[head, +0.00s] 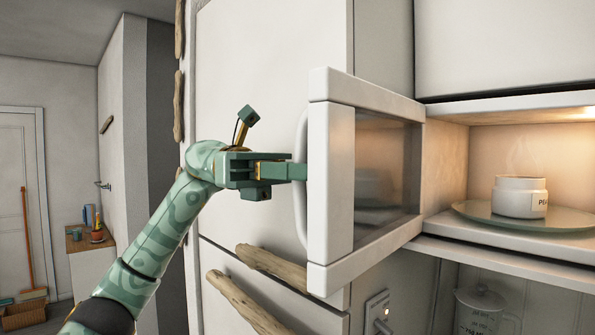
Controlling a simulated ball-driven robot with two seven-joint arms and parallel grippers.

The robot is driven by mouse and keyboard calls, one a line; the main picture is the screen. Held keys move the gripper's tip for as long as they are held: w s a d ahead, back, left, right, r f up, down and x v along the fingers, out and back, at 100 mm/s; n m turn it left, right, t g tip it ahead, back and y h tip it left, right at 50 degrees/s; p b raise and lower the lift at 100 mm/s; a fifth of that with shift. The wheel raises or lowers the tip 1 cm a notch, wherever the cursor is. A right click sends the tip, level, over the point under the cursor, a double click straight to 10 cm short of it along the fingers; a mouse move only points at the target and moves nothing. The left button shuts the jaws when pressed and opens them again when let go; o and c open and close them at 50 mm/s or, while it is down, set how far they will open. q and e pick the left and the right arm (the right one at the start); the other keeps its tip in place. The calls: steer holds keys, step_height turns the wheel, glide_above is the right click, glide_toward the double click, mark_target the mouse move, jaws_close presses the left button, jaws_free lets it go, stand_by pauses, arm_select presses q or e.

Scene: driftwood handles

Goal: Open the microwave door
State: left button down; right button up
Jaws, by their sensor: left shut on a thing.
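The microwave (445,172) is built into the white cabinets at the right, its lit inside showing. Its door (330,180) stands wide open, swung out towards me, with a dark glass window. The curved white door handle (300,212) is on the door's left side. My left gripper (298,172) reaches in from the left and is shut on the handle; the fingertips are partly hidden by the handle and door edge. A white labelled jar (520,197) stands on the glass turntable (473,212) inside. My right gripper is not in view.
Driftwood handles (245,302) stick out from the drawers below the door. A wall socket (377,308) and a glass jar (478,309) are under the microwave. The room at the far left has a small cabinet (92,268) and a broom (26,235).

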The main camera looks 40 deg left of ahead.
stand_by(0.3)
arm_select(q)
steer(key=c, duration=1.4)
jaws_free()
steer(key=shift+o, duration=0.2)
steer(key=shift+a, duration=0.45)
steer(key=a+p, duration=0.1)
steer(key=a, duration=1.4)
steer(key=shift+w+a, duration=0.2)
steer(key=shift+w, duration=0.2)
steer(key=shift+f, duration=0.1)
